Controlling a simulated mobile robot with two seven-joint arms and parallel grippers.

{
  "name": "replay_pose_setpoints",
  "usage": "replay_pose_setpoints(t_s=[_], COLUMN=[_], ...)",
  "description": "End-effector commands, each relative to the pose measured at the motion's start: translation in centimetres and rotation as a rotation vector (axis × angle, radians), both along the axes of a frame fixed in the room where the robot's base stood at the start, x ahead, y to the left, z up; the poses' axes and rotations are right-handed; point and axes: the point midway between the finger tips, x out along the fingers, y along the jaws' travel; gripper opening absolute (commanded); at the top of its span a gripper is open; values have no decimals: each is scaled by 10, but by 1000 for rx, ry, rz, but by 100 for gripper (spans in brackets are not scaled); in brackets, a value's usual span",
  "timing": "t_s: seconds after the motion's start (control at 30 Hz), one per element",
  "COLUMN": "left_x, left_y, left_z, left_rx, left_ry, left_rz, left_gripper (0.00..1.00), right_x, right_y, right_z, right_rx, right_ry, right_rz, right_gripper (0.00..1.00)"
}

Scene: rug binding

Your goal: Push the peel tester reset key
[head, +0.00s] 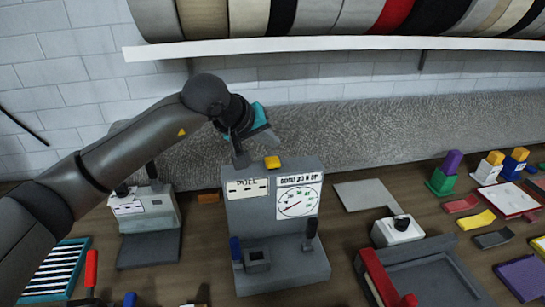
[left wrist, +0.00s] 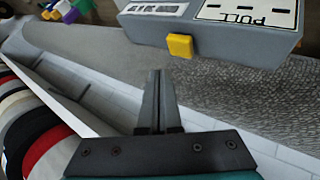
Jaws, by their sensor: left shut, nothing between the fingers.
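The peel tester (head: 275,218) is a grey upright box with a PULL label and a round dial, standing on the bench in the middle of the head view. Its yellow key (head: 272,162) sits on the top edge. In the left wrist view the tester (left wrist: 225,35) is at the top, and the yellow key (left wrist: 180,46) juts from it. My left gripper (head: 240,160) is shut and empty, just left of the key in the head view. In the wrist view its fingertips (left wrist: 158,75) are close below the key, with a small gap showing. My right gripper is not in view.
A smaller grey device (head: 148,208) stands left of the tester. A box with a black knob (head: 398,231) and a red-edged tray (head: 430,275) are at right. Coloured blocks and spools (head: 450,170) lie farther right. A shelf of rolls (head: 330,45) hangs above.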

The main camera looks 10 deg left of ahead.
Motion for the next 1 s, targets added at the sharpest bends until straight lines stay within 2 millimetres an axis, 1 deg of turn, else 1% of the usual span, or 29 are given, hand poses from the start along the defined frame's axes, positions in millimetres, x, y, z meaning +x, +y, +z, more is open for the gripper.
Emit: replay_pose_setpoints(t_s=[0.03,0.2,0.3,1.0], left_x=[0,0,0,0], left_y=[0,0,0,0], left_z=[8,25,31,30], left_rx=[1,0,1,1], left_ry=[-1,0,0,1], left_rz=[0,0,1,0], left_gripper=[0,0,0,0], right_x=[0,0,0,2], right_y=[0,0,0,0], right_z=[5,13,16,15], right_rx=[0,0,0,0], right_ry=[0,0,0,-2], right_rz=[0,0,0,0], right_gripper=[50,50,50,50])
